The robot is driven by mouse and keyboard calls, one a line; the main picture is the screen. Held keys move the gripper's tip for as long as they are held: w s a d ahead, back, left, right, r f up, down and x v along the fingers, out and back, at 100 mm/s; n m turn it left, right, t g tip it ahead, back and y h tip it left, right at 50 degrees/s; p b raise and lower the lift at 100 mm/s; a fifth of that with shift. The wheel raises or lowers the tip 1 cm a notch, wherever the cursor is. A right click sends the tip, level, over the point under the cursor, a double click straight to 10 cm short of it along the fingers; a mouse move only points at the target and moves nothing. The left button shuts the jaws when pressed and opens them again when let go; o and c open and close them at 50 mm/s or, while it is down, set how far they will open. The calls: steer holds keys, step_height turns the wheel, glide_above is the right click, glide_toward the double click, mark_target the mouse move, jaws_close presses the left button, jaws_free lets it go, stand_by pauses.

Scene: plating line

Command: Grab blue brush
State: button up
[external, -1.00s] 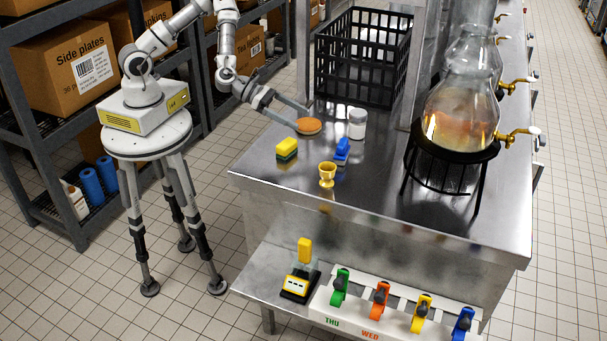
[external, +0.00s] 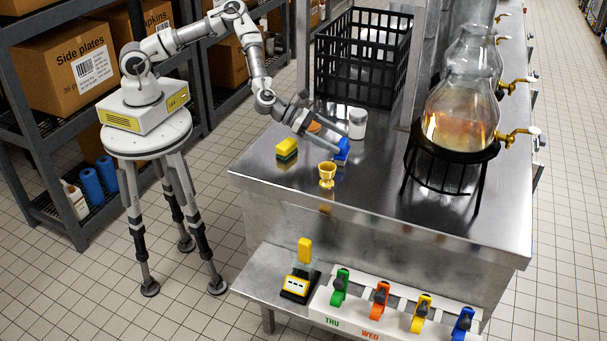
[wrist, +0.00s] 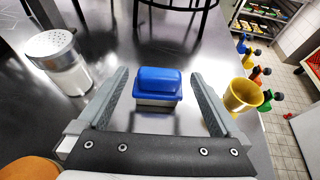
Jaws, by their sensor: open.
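The blue brush (external: 342,149) stands on the steel counter, partly hidden by my gripper in the external view. In the wrist view the blue brush (wrist: 158,86) has a blue top over a pale lower part, and it sits ahead, between the lines of my two fingers. My gripper (wrist: 160,95) is open and empty, with one finger to each side of the brush. In the external view my gripper (external: 325,138) is low over the counter, close to the brush. I cannot tell whether a finger touches it.
A gold cup (external: 327,174) stands near the brush, and close to the right finger in the wrist view (wrist: 242,95). A shaker (external: 357,124), an orange round thing (external: 314,127) and a yellow-green sponge (external: 287,148) are nearby. A glass vessel (external: 460,110) stands right.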

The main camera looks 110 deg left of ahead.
mark_target(345, 142)
steer(key=shift+f+x, duration=0.25)
steer(key=shift+x, duration=1.65)
steer(key=shift+s, duration=0.1)
steer(key=c, duration=1.3)
steer(key=shift+r, duration=0.15)
